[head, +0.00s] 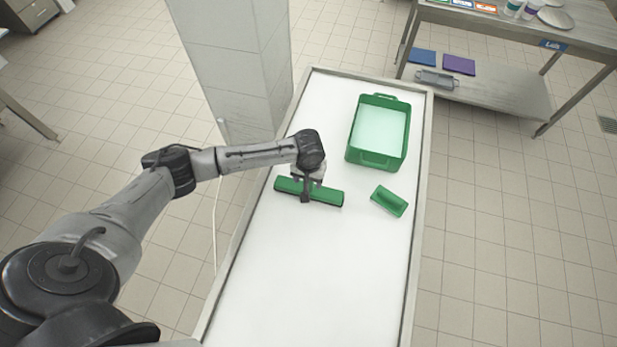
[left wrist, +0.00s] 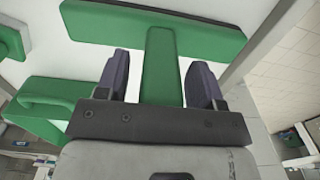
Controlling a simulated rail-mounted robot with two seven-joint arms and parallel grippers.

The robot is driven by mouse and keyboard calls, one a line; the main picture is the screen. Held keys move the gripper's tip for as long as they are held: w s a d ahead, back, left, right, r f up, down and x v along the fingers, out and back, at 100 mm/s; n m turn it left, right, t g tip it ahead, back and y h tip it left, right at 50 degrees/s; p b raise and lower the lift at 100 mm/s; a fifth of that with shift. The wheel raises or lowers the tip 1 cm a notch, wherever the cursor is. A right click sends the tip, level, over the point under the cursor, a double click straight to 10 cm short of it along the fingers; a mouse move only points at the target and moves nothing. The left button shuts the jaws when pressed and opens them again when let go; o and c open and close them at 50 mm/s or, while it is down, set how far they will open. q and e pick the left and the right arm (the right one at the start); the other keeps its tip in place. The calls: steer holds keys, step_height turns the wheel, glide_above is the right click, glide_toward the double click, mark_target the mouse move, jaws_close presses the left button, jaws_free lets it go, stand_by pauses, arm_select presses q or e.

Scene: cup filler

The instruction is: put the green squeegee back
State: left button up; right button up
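The green squeegee (head: 329,196) lies on the white table, and its long head runs slightly down to the right in the head view. In the left wrist view the squeegee (left wrist: 160,62) shows as a T, with its handle running down between my fingers. My left gripper (head: 305,198) is low over the middle of the squeegee. In the left wrist view the left gripper (left wrist: 160,82) is open, one finger on each side of the handle with a gap on both sides. The handle's lower end is hidden behind the gripper. My right gripper is not in view.
A green tote (head: 357,157) with a pale inside stands at the far right of the table (head: 310,270). A smaller green tool (head: 389,201) lies in front of it. The near table is clear. A grey pillar stands behind left, a metal bench (head: 480,95) back right.

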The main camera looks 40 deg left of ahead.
arm_select(q)
steer(key=shift+r, duration=0.15)
step_height(320, 180, up, 12)
steer(key=shift+p, duration=0.5)
steer(key=s+d+f+m+t+h, duration=0.2)
steer(key=s+d+f+m, duration=0.5)
steer(key=s+d, duration=0.65)
steer(key=s+a+y, duration=0.1)
steer(key=s+a, duration=0.1)
steer(key=s, duration=0.5)
steer(key=s+a+t, duration=0.1)
steer(key=s+a, duration=0.1)
steer(key=s, duration=0.4)
steer(key=shift+s+a+t+y, duration=0.3)
steer(key=shift+s+a+y, duration=0.05)
steer(key=shift+s+y, duration=0.05)
